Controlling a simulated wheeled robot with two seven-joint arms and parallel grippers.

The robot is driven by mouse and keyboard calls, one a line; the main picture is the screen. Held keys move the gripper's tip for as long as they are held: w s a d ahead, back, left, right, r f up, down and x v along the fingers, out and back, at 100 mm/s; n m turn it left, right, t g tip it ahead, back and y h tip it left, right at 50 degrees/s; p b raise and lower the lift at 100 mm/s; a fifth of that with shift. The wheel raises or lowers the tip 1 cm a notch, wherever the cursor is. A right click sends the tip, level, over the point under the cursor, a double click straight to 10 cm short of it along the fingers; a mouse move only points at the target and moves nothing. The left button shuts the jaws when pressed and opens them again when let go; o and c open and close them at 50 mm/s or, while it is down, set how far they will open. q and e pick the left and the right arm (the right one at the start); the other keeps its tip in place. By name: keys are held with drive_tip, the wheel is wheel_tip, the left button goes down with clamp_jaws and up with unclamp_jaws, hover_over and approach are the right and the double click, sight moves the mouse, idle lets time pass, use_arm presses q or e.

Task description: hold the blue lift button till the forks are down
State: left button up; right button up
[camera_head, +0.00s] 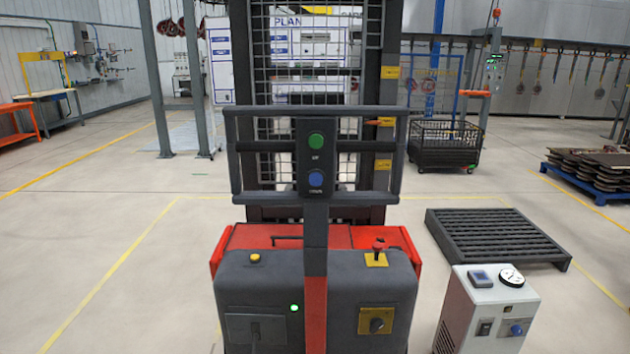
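A button panel (311,190) stands upright in the middle of the black handle frame of a red and dark grey lift truck (250,285). The round blue button (316,179) is at the lower end of the panel, with a small label under it. A round green button (316,141) is above it, also labelled. Behind the handle frame is the lift mast (257,70) with a wire mesh guard. The forks are hidden behind the truck body, so their height cannot be seen. Neither of my grippers is in view.
A grey box with a gauge (495,300) stands at the front right, and a dark slatted pallet (490,240) lies behind it. A black mesh cage (445,145) is further back. Open floor (100,240) with yellow lines lies to the left.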

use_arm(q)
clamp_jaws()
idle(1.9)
